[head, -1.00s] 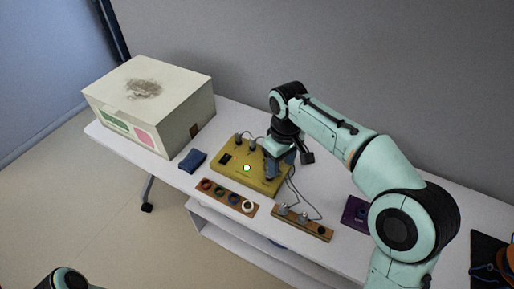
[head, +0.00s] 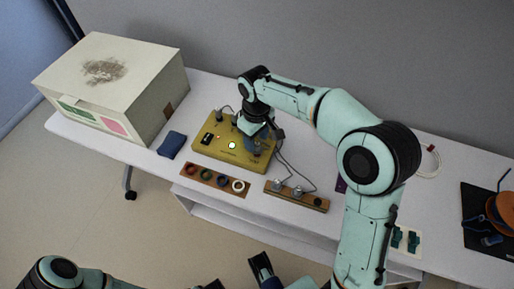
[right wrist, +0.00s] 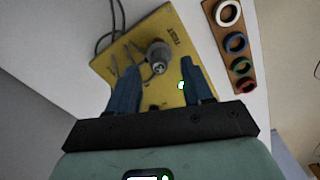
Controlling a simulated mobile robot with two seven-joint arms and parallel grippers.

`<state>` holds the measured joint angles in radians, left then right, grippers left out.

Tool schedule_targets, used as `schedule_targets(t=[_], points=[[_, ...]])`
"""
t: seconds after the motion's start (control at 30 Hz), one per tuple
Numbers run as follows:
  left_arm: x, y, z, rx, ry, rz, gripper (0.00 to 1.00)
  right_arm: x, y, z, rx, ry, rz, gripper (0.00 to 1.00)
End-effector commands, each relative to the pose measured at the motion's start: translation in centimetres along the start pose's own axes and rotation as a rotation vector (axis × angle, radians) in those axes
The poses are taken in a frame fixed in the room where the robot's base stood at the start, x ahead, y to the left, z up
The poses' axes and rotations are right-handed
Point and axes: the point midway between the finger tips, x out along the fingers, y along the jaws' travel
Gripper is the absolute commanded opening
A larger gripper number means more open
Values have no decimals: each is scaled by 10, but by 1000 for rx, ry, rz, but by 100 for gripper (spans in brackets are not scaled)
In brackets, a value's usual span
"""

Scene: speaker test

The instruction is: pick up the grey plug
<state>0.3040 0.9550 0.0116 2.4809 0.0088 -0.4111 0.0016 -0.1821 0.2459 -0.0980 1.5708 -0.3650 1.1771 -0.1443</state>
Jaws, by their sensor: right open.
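In the right wrist view a grey plug (right wrist: 158,57) stands on the yellow test box (right wrist: 178,45), ahead of and between my right gripper's blue fingers (right wrist: 161,80). The fingers are spread, with space around the plug. In the head view my right gripper (head: 256,145) is low over the right part of the yellow box (head: 212,150) and hides what is under it. More grey plugs with cables (head: 278,185) sit in a wooden strip (head: 316,203) in front. My left gripper (head: 238,277) is at the bottom edge, partly cut off, its fingers apart and empty.
A wooden strip with coloured rings (head: 213,180) lies in front of the box. A blue cloth (head: 172,145) and a large white carton (head: 112,90) are to the left. Dark cables (head: 285,155) run close to my right gripper.

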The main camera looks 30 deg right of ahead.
Motion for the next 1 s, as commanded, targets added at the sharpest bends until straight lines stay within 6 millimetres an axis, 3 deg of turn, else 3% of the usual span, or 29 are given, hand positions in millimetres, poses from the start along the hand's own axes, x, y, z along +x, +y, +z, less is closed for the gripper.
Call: schedule_targets(t=[0.23, 0.57, 0.7, 0.73, 1.0], points=[[8, -1, -4, 1, 10, 3, 43, 39, 0, 4, 0, -4, 0, 50], [8, -1, -5, 2, 13, 3, 43, 45, 0, 4, 1, -1, 0, 50], [8, -1, -5, 2, 13, 3, 43, 45, 0, 4, 1, -1, 0, 8], [8, -1, -5, 2, 13, 3, 43, 45, 0, 4, 1, -1, 0, 2], [8, -1, -5, 1, 13, 3, 43, 44, 0, 4, 0, -1, 0, 0]])
